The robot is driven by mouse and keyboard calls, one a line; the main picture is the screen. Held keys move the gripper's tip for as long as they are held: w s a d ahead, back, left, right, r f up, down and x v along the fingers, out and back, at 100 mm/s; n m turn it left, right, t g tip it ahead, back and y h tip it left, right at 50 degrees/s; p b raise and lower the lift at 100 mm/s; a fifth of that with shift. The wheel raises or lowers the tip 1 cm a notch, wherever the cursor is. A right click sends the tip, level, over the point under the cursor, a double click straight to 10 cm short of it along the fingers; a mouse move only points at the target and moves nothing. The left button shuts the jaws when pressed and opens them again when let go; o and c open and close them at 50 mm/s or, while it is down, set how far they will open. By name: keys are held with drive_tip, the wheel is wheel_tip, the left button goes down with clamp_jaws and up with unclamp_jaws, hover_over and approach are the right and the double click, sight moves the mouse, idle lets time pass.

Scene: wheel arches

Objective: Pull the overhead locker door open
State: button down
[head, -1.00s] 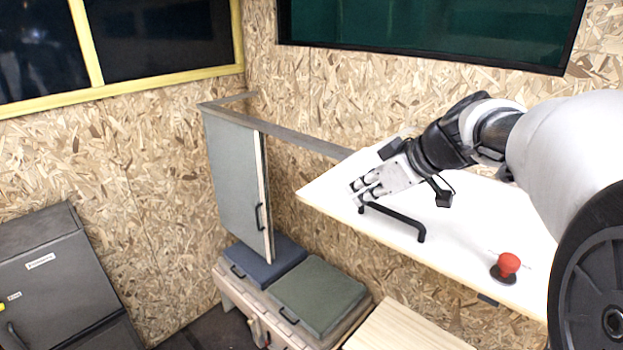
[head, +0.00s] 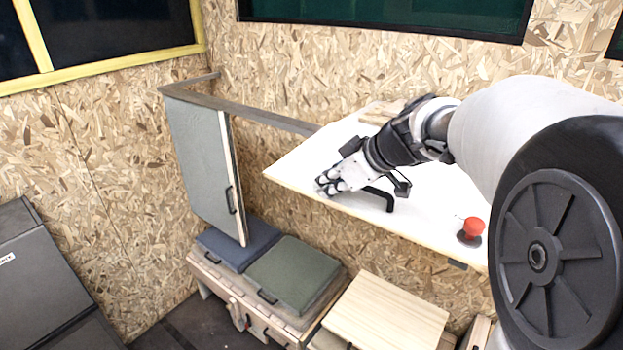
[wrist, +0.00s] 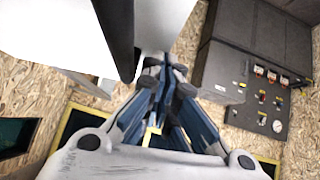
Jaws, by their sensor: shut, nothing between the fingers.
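The overhead locker door appears to be the white panel (head: 430,215) jutting from the wood-chip wall, with a black bar handle (head: 385,198) near its front edge. In the wrist view the white panel (wrist: 60,35) fills the upper left, and a dark bar (wrist: 117,35), likely the handle, passes close to my fingers. My gripper (head: 326,185) is at the handle's left end and hides part of it. In the wrist view my gripper (wrist: 160,75) has its fingers together, with nothing between them. Whether the fingers touch the handle cannot be told.
A red knob (head: 472,228) stands on the white panel. A grey-green door (head: 205,165) hangs at left under a metal bar (head: 235,112). Padded boxes (head: 295,275) and a wooden board (head: 385,318) lie below. A grey cabinet (wrist: 225,65) with gauges shows in the wrist view.

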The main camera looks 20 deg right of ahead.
drive_tip(key=shift+n+t+h, duration=0.4)
drive_tip(key=shift+t+h, duration=0.1)
drive_tip(key=shift+f+b, duration=3)
drive_tip(key=shift+b, duration=2.2)
drive_tip(key=b, duration=0.1)
drive_tip(key=f+b, duration=0.1)
drive_tip(key=b, duration=0.1)
drive_tip(key=f+b, duration=0.1)
drive_tip(key=b, duration=0.1)
drive_tip(key=shift+w+d+f+t+h, duration=0.2)
drive_tip(key=shift+d+t+h, duration=0.1)
drive_tip(key=shift+h, duration=0.1)
drive_tip(key=shift+a+r, duration=0.1)
drive_tip(key=shift+r, duration=0.15)
